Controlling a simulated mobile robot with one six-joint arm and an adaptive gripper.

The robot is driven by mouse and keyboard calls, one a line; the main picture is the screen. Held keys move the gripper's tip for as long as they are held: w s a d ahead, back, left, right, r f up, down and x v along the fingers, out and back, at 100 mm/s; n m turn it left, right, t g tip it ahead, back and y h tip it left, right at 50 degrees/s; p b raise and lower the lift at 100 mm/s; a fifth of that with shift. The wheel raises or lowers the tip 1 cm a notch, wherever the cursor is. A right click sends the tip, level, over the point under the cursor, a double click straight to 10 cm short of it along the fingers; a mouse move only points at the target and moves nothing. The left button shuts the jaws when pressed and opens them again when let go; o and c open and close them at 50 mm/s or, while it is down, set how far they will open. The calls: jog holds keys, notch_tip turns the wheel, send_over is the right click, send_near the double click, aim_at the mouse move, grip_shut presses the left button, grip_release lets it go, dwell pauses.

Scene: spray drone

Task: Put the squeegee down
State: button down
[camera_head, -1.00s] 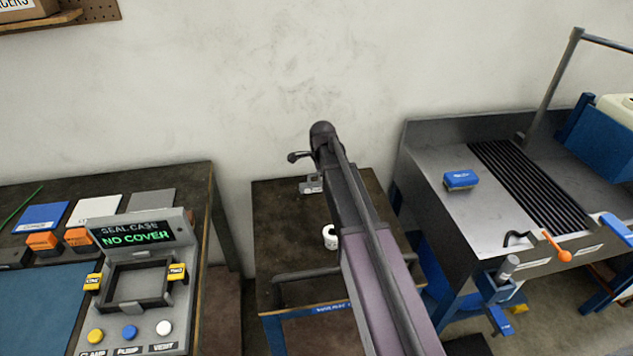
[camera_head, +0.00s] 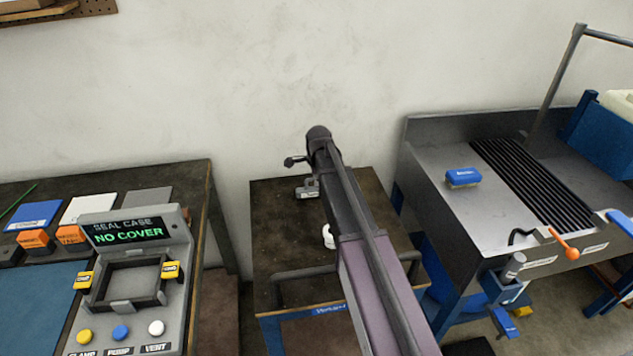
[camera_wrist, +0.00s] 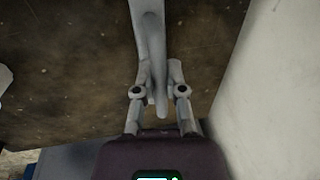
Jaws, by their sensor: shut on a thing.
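In the wrist view my gripper (camera_wrist: 159,82) is shut on a pale grey, tapered handle, which I take to be the squeegee (camera_wrist: 151,35). Its narrow end sits between the two fingers, and its far part runs out of the top of the picture. Below it is a dark, worn tabletop (camera_wrist: 75,70); I cannot tell whether the squeegee touches it. The arm reaches over the small dark table (camera_head: 275,215) in the middle.
On the small table are a grey object (camera_head: 307,189) and a partly hidden white item (camera_head: 328,236). A wall (camera_wrist: 275,80) is close on the right in the wrist view. A metal sink bench (camera_head: 440,195) with a blue brush (camera_head: 463,177) stands right; a sealing machine (camera_head: 180,300) stands left.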

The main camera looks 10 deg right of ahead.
jog(key=shift+f, duration=0.1)
jog(key=c, duration=1.1)
grip_release()
jog(key=shift+c, duration=0.2)
jog(key=o, duration=0.4)
jog(key=r+p, duration=0.4)
jog(key=s+r+p, duration=0.1)
jog(key=r+p, duration=0.3)
jog(key=s+r+p, duration=0.1)
jog(key=r+p, duration=0.2)
jog(key=r, duration=0.1)
jog(key=shift+s+p, duration=0.15)
jog(key=shift+p, duration=0.25)
